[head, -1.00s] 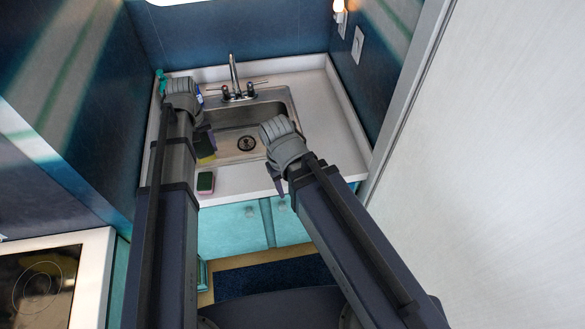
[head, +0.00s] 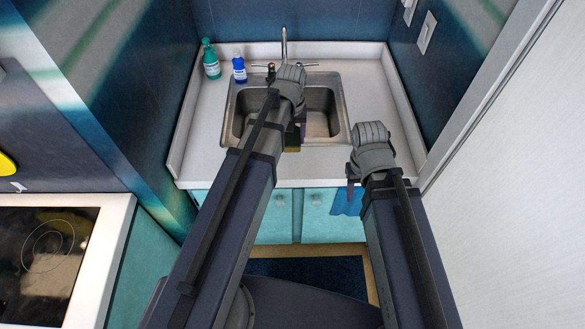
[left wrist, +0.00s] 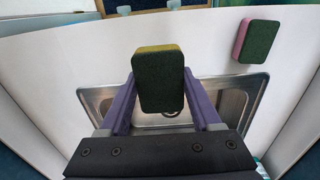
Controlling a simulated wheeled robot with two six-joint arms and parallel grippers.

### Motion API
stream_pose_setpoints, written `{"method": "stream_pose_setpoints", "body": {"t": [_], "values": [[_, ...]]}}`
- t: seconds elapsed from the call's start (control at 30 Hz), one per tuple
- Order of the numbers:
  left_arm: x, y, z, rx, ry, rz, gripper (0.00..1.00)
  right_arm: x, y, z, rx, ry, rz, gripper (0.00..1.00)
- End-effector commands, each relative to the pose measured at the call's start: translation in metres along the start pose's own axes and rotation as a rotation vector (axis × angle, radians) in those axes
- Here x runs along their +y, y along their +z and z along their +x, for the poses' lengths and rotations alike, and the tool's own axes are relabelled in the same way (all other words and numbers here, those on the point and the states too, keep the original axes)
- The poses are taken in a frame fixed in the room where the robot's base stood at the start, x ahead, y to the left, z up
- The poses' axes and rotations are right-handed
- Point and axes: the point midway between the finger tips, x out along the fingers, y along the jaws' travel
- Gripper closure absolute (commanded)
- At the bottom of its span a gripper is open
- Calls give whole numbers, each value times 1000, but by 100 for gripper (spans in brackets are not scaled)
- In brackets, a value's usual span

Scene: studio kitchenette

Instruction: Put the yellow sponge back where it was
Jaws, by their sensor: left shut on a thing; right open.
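The yellow sponge (left wrist: 158,82), with a dark green scouring side, is shut between the fingers of my left gripper (left wrist: 160,100) in the left wrist view. In the head view a small yellow part of it (head: 292,149) shows below my left wrist, at the front edge of the sink (head: 338,108). My left gripper (head: 296,135) is over the front of the sink there, partly hidden by its own wrist. My right gripper (head: 351,186) is open and empty in front of the counter's front edge, to the right.
A pink and green sponge (left wrist: 258,40) lies on the counter in the left wrist view. A green bottle (head: 211,60) and a blue-and-white bottle (head: 239,68) stand at the counter's back left. The faucet (head: 284,48) is behind the sink. Blue cloth (head: 347,202) hangs before the cabinet.

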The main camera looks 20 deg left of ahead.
Motion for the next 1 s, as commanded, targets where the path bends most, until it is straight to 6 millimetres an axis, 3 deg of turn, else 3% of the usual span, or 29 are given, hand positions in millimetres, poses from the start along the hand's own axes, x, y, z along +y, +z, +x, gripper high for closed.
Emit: {"method": "stream_pose_setpoints", "body": {"t": [0.23, 0.6, 0.87, 1.0], "values": [[0, 0, 11, 0, 0, 0, 87, -1, -1, 10, 0, 0, 0, 50], [0, 0, 63, 0, 0, 0, 87, -6, -4, 62, 0, 0, 0, 50], [0, 0, 65, 0, 0, 0, 87, -6, -4, 65, 0, 0, 0, 50], [0, 0, 79, 0, 0, 0, 87, -7, -5, 78, 0, 0, 0, 50]]}}
